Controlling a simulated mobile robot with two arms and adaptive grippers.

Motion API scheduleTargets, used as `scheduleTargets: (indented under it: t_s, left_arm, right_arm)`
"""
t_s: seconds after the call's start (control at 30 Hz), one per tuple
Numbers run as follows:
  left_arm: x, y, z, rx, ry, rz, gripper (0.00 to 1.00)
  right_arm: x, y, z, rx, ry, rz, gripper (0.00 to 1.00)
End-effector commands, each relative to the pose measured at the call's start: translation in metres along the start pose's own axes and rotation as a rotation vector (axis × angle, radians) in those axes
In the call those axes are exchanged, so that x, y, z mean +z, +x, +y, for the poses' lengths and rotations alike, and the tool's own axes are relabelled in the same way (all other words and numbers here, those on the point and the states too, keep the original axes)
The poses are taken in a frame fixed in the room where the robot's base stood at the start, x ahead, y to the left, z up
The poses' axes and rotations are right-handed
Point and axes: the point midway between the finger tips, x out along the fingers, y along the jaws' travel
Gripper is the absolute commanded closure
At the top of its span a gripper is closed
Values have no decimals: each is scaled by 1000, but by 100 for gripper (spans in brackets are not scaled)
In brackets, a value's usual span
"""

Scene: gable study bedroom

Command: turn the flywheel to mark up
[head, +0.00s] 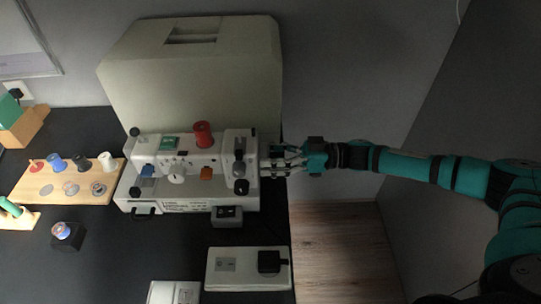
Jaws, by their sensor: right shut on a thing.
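A white sewing machine (190,190) stands on the black table, with a red thread spool (203,134) on its top. The flywheel (262,168) is at the machine's right end, small in view and largely covered by the fingers. My right gripper (272,166) reaches in from the right, level with it, and is shut on the flywheel. The mark on the flywheel cannot be made out, so its direction is not visible. My left gripper is not in view.
A large pale cover (195,75) stands behind the machine. A wooden spool board (68,183) is at left. A white box with a black plug (269,261) lies in front. The table's right edge is just below my gripper, with wooden floor (340,250) beyond.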

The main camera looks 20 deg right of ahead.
Motion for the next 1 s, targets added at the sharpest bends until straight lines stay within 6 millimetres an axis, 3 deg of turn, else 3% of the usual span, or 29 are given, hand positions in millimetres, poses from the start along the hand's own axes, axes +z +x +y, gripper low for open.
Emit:
scheduleTargets:
  t_s: [0.27, 1.0]
  left_arm:
    - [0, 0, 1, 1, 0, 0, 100]
    - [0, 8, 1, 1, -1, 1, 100]
  right_arm:
    - [0, 0, 1, 2, -108, 0, 73]
    - [1, 0, 2, 1, -672, 0, 73]
